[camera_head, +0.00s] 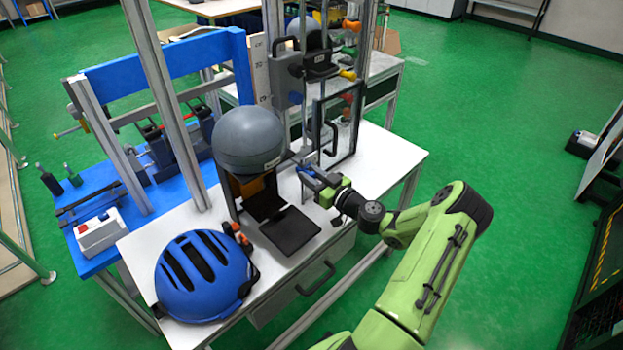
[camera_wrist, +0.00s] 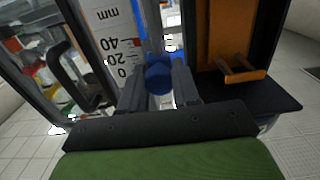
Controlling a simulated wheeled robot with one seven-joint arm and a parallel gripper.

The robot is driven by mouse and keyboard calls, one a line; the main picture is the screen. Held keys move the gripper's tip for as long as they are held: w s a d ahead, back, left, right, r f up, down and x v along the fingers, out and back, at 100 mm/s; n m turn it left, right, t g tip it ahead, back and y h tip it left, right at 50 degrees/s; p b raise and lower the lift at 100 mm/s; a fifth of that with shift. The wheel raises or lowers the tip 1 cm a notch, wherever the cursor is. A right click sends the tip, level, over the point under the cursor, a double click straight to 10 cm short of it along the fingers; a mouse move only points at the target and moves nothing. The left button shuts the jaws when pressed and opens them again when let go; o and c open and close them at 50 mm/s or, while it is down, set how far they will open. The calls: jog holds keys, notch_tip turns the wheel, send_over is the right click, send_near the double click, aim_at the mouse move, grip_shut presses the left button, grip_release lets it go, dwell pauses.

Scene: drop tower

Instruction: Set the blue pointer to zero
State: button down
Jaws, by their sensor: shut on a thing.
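The blue pointer (camera_wrist: 158,76) shows in the wrist view as a blue knob between the fingers of my gripper (camera_wrist: 159,86), which is shut on it. To its left stands a white millimetre scale (camera_wrist: 108,20), seen upside down, with 0, 20 and 40 readable. The knob is beside the low end of the scale; I cannot tell the exact reading because the pointer's tip is not clear. In the head view my gripper (camera_head: 318,184) is low at the front of the tower, with a bit of blue (camera_head: 308,171) at its fingertips.
A clear framed door (camera_head: 338,125) with a handle stands behind my gripper. A blue helmet (camera_head: 203,275) lies at the table's front left. The table (camera_head: 398,150) is bare at right.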

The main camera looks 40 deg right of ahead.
jog(key=c, duration=0.9)
grip_release()
jog(key=shift+r, duration=0.25)
jog(key=s, duration=0.8)
jog(key=s+p, duration=0.1)
jog(key=s, duration=0.6)
jog(key=shift+s+d, duration=0.2)
jog(key=shift+s, duration=0.2)
jog(key=shift+w, duration=0.1)
jog(key=w+a+r+n+g+y+p, duration=0.1)
jog(key=a+r+n+g+y+p, duration=0.2)
jog(key=a, duration=0.4)
jog(key=w+a+r+n+g+p, duration=0.1)
jog(key=w+a+r+g, duration=0.1)
jog(key=a+r+g, duration=0.45)
jog(key=w+a+n+g+y+p, duration=0.1)
jog(key=a+n+g+y+p, duration=0.15)
jog(key=a, duration=0.65)
jog(key=s+a+r+m+h+p, duration=0.1)
jog(key=s+a+r+m+h, duration=0.1)
jog(key=s+r, duration=0.2)
jog(key=s+a+r+m+h+p, duration=0.1)
jog(key=s+a+r+m+h, duration=0.1)
jog(key=s+r, duration=0.3)
jog(key=s+a+r+m+h+p, duration=0.2)
jog(key=s+a+r, duration=0.2)
jog(key=r, duration=0.4)
jog(key=shift+s+a+r+m, duration=0.15)
jog(key=shift+s+r+m, duration=0.2)
jog(key=shift+s, duration=0.3)
